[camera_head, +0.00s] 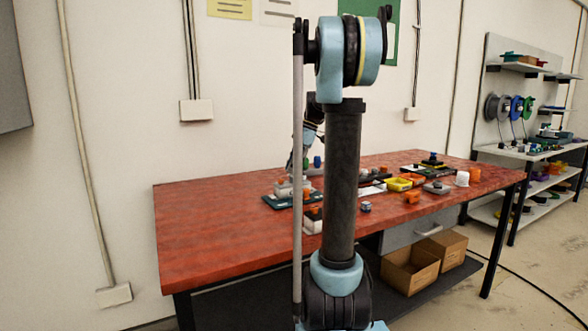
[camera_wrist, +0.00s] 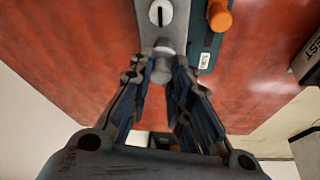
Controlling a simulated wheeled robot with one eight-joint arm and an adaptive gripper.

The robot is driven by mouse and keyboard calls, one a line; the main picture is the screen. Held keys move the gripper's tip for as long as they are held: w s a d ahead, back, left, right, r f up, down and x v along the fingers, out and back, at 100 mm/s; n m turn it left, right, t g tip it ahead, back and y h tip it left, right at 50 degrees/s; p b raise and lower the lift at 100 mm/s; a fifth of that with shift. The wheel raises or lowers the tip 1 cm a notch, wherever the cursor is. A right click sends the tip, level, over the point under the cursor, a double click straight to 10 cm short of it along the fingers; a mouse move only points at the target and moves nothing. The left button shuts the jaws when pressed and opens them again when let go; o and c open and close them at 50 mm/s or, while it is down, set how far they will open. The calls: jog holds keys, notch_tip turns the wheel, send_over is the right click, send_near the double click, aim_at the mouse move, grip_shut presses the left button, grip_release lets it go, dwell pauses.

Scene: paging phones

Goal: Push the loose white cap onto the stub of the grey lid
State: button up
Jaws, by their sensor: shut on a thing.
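In the wrist view my gripper (camera_wrist: 162,70) points down at the table, its two fingers closed around a small, round, pale piece, the white cap (camera_wrist: 162,66), which looks grey in the shade. The grey lid (camera_wrist: 149,32), a long light-grey piece with a dark slot in a white oval, lies just beyond the fingertips. Its near end meets the cap in the picture; I cannot tell whether they touch, and I do not see the stub. In the head view my arm hides most of the gripper and the work spot.
A dark green plate (camera_wrist: 205,55) with an orange knob (camera_wrist: 219,17) lies right of the lid. On the red table (camera_head: 215,215), yellow trays (camera_head: 398,184), an orange block (camera_head: 412,196) and a white cup (camera_head: 462,179) stand to the right. The table's left part is clear.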

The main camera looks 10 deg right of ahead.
dwell(0.4)
jog(key=o, duration=1.3)
jog(key=shift+o, duration=0.2)
jog(key=shift+r, duration=0.1)
jog(key=shift+r, duration=3.4)
grip_shut()
jog(key=shift+f, duration=2.65)
